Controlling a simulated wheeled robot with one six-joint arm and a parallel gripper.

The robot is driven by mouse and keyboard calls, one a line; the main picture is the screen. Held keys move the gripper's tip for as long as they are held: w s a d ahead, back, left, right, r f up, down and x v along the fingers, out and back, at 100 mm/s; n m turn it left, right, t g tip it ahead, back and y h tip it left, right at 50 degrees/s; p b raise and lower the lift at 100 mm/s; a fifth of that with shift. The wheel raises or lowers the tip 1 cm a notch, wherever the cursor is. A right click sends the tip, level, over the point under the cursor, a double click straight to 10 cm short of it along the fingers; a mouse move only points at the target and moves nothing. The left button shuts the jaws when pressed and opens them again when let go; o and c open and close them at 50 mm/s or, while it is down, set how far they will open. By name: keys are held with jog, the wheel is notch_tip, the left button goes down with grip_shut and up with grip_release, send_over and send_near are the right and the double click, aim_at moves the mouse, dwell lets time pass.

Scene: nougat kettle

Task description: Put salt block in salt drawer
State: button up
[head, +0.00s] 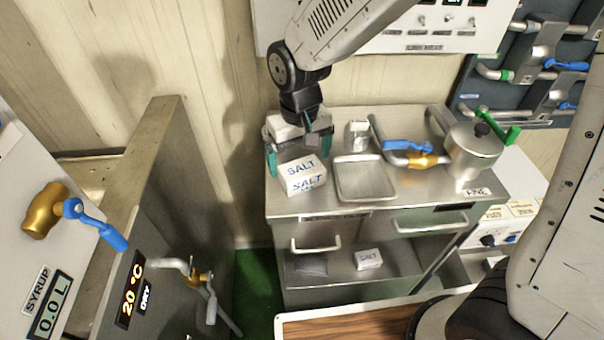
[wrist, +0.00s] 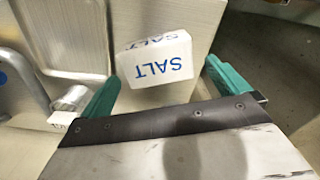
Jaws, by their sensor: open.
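A white salt block (head: 303,176) with blue SALT lettering is at the left end of the steel counter, and it also shows in the wrist view (wrist: 155,62). My gripper (head: 299,158) is open above and behind this block, with its teal fingers spread to either side. In the wrist view the block lies just ahead of and between the fingertips (wrist: 163,86), with a gap on both sides. A second, smaller-looking salt block (head: 368,259) lies in the lower open compartment under the counter. A drawer front with a handle (head: 315,245) is below the counter's left side; its label is unreadable.
A shallow steel tray (head: 364,180) and a small white-topped item (head: 357,134) stand right of the block. Blue-handled piping (head: 408,147) and a lidded kettle (head: 474,150) are farther right. A steel partition (head: 180,190) stands to the left, and a wooden surface (head: 345,322) is in front.

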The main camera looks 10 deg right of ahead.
aim_at(301, 167)
notch_tip(301, 167, down, 4)
jog(key=shift+d+f, duration=0.1)
jog(key=shift+d, duration=0.05)
jog(key=c, duration=1.2)
jog(key=shift+c, duration=0.5)
jog(key=shift+r, duration=0.2)
